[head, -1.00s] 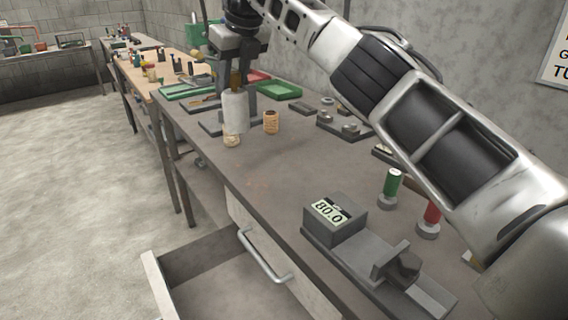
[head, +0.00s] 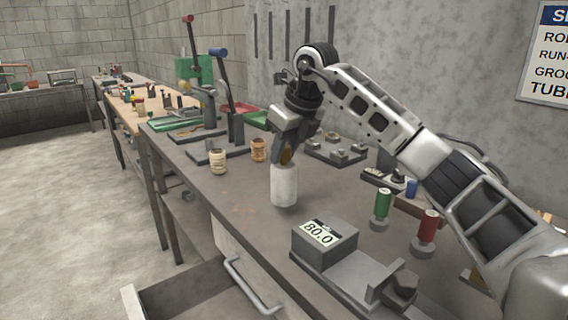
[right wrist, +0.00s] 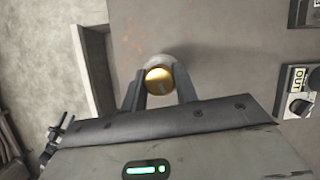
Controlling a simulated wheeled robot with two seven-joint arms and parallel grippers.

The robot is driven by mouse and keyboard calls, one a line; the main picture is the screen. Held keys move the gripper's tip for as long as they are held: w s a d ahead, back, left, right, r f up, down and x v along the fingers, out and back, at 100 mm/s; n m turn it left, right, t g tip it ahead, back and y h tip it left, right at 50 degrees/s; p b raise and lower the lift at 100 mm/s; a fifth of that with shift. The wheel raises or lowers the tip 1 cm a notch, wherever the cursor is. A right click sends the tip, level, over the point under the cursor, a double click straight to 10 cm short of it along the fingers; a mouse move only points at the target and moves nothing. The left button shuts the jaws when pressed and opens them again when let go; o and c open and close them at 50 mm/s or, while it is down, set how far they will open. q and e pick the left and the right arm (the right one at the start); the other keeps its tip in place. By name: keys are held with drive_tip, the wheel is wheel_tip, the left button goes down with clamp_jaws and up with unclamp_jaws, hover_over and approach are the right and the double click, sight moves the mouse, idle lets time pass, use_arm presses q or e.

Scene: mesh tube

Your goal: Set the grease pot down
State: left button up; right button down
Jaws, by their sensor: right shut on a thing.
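The grease pot (head: 284,187) is a white upright cylinder with a brass-coloured knob on top. My right gripper (head: 286,155) points down and is shut on the knob. The pot is over the open middle of the bench, its base at or very near the top; I cannot tell whether it touches. In the right wrist view, the brass knob (right wrist: 159,80) sits between the two fingers, with the pale rim of the pot (right wrist: 162,61) behind it. My left gripper is not in view.
A digital gauge (head: 325,245) reading 80.0 stands in front of the pot. A cream jar (head: 218,162) and an orange-brown jar (head: 258,150) stand behind left. Green (head: 382,205) and red (head: 427,228) spools stand right. A drawer (head: 190,295) is open below. Bare bench top (head: 235,200) lies left of the pot.

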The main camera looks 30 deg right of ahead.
sight(284, 162)
drive_tip(key=shift+f, duration=1.35)
drive_tip(key=shift+f, duration=0.2)
drive_tip(key=c, duration=1.1)
unclamp_jaws()
drive_tip(key=shift+r, duration=0.5)
drive_tip(key=v, duration=1.1)
drive_tip(key=shift+s+r+p, duration=0.15)
drive_tip(key=shift+p, duration=0.15)
